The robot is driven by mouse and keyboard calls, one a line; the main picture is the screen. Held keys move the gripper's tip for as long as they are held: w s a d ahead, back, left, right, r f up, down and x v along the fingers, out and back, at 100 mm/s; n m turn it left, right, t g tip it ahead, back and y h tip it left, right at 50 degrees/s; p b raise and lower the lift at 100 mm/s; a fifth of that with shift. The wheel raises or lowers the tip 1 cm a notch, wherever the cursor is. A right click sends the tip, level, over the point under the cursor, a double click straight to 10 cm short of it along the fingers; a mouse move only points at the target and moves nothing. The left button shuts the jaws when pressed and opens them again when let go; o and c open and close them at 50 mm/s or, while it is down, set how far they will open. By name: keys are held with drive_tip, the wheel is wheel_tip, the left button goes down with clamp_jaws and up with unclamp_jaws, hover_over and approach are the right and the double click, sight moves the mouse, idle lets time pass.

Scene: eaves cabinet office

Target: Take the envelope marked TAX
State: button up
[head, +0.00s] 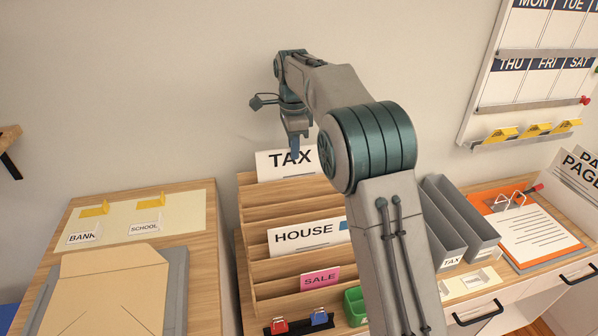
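The white envelope marked TAX (275,170) stands upright in the rear, highest slot of a stepped wooden sorter (262,216). Its black lettering faces me and its lower edge is hidden in the slot. My gripper (295,152) points down at the envelope's upper edge and covers part of it near the letter X. I cannot tell whether the fingers touch the envelope or have it between them. My arm hides the right part of the sorter.
An envelope marked HOUSE (300,236) and a pink SALE card (320,279) stand in lower slots. Grey trays (468,222), one labelled TAX, are at the right. A large tan envelope (110,292) lies at the left. The wall is close behind the sorter.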

sight(299, 163)
drive_tip(key=shift+d+f+p, duration=0.2)
drive_tip(key=shift+f, duration=0.7)
drive_tip(key=shift+d+f+p, duration=0.2)
drive_tip(key=shift+f+p, duration=0.05)
drive_tip(key=shift+f, duration=0.6)
drive_tip(key=shift+d+f+p, duration=0.2)
drive_tip(key=shift+f, duration=0.7)
clamp_jaws()
drive_tip(key=shift+w+r, duration=0.1)
